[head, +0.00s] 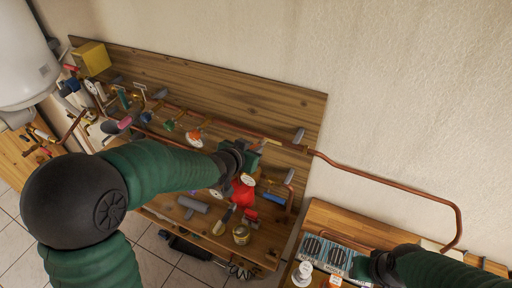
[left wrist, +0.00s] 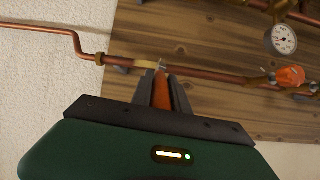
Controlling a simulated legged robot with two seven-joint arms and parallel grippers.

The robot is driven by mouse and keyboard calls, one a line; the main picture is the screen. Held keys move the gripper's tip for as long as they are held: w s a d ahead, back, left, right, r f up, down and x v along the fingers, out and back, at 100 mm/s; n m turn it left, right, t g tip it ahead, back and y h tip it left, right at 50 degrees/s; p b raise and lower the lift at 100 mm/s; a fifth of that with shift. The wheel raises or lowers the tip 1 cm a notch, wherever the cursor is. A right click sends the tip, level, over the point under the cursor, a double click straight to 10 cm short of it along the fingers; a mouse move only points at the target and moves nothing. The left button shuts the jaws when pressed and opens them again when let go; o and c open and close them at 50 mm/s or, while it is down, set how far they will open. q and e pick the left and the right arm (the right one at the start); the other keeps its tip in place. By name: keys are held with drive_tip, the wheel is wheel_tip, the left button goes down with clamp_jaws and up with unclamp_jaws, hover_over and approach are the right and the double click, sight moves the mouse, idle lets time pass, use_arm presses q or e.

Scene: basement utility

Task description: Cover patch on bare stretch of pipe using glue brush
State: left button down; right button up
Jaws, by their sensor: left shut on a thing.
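A copper pipe (head: 340,166) runs along a wooden backboard and the wall. In the left wrist view, a tan-yellow stretch (left wrist: 146,64) on the pipe lies just beyond my fingertips; I cannot tell if it is a patch or bare metal. My left gripper (head: 252,157) is at the pipe, near the backboard's right part. It is shut on an orange-red handle (left wrist: 161,92), apparently the glue brush. The brush's small tip appears at or close to the right end of the tan stretch; contact is unclear. My right gripper (head: 372,266) is at lower right, its jaws unclear.
Below the left gripper, a bench holds a red container (head: 242,194), a yellow tin (head: 241,236), a grey cylinder (head: 193,204) and a blue cylinder (head: 274,198). A gauge (left wrist: 284,39) and an orange valve handle (left wrist: 291,76) project from the pipes. Teal boxes (head: 336,256) stand by the right gripper.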

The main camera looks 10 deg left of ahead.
use_arm(q)
drive_tip(key=shift+s+d+f+b, duration=0.1)
drive_tip(key=shift+d+f+b, duration=0.05)
drive_tip(key=shift+d+b, duration=0.25)
drive_tip(key=shift+a+r+p, duration=0.35)
drive_tip(key=shift+a+p, duration=0.1)
drive_tip(key=shift+p, duration=0.45)
drive_tip(key=shift+w+a+f+p, duration=0.15)
drive_tip(key=shift+a+p, duration=0.1)
drive_tip(key=shift+a, duration=0.2)
drive_tip(key=shift+w+a+f+p, duration=0.1)
drive_tip(key=shift+a+p, duration=0.1)
drive_tip(key=shift+a, duration=0.2)
